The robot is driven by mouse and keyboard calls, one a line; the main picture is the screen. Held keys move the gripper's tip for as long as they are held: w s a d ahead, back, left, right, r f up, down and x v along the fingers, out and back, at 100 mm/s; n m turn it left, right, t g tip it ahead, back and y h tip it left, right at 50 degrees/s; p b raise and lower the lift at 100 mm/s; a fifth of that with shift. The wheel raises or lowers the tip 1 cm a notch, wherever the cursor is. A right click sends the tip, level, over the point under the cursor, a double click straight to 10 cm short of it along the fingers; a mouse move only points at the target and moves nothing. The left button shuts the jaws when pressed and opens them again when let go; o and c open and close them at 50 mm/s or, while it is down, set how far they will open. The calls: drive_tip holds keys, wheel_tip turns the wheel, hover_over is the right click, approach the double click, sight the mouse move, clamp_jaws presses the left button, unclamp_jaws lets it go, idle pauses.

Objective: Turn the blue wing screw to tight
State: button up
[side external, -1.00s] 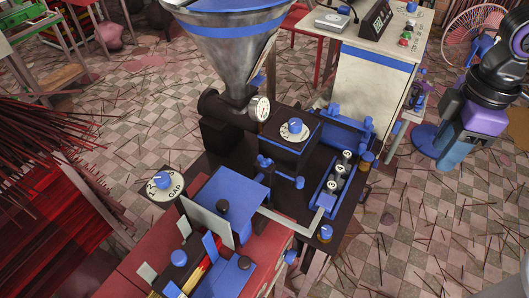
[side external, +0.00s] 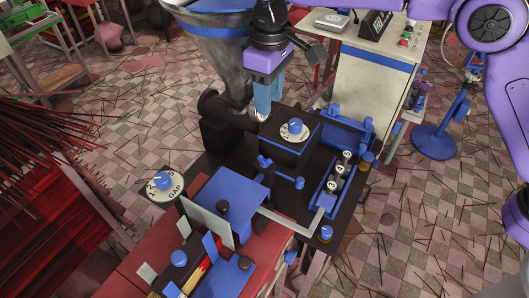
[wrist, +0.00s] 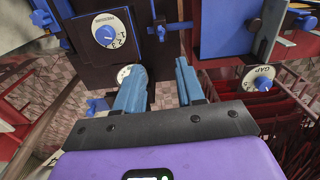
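A small blue winged piece (side external: 265,161), which looks like the wing screw, sits beside the dark box with the dial. It also shows near the top centre of the wrist view (wrist: 159,29). Another small blue winged piece (wrist: 96,107) is left of my fingers in the wrist view; I cannot tell for sure which one is the wing screw. My gripper (side external: 263,112) points down in front of the hopper's lower end, above and behind the dark box. In the wrist view its light-blue fingers (wrist: 160,82) are apart with nothing between them.
The pressure dial (side external: 295,129) tops the dark box. The metal hopper (side external: 222,60) stands close behind my gripper. A white gauge (wrist: 125,72) is partly hidden by a finger. A blue plate (side external: 232,192) and gap dial (side external: 163,182) lie nearer the camera. A tray of weights (side external: 339,175) is right.

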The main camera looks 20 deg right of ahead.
approach(265, 157)
wheel_tip(265, 157, down, 9)
drive_tip(key=shift+r, duration=0.1)
idle(0.7)
clamp_jaws()
